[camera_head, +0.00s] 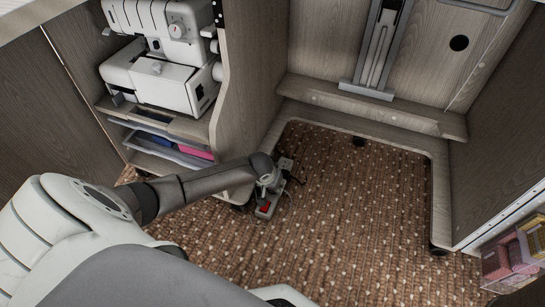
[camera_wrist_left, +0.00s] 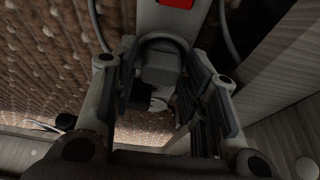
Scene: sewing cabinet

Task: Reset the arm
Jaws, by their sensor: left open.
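My left gripper (camera_head: 268,182) reaches down to the carpet, at a power strip (camera_head: 264,209) with a red switch. In the left wrist view the gripper (camera_wrist_left: 158,75) is open, its fingers on either side of a dark plug (camera_wrist_left: 160,62). The plug is at the power strip (camera_wrist_left: 150,18), whose red switch shows at the top edge. I cannot tell whether the fingers touch the plug. My right gripper is not in view.
The cabinet's side panel (camera_head: 240,85) stands close beside the left arm. A white sewing machine (camera_head: 160,75) sits on the shelf at left. Pink boxes (camera_head: 510,255) are at the right edge. The carpet (camera_head: 350,220) right of the strip is clear.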

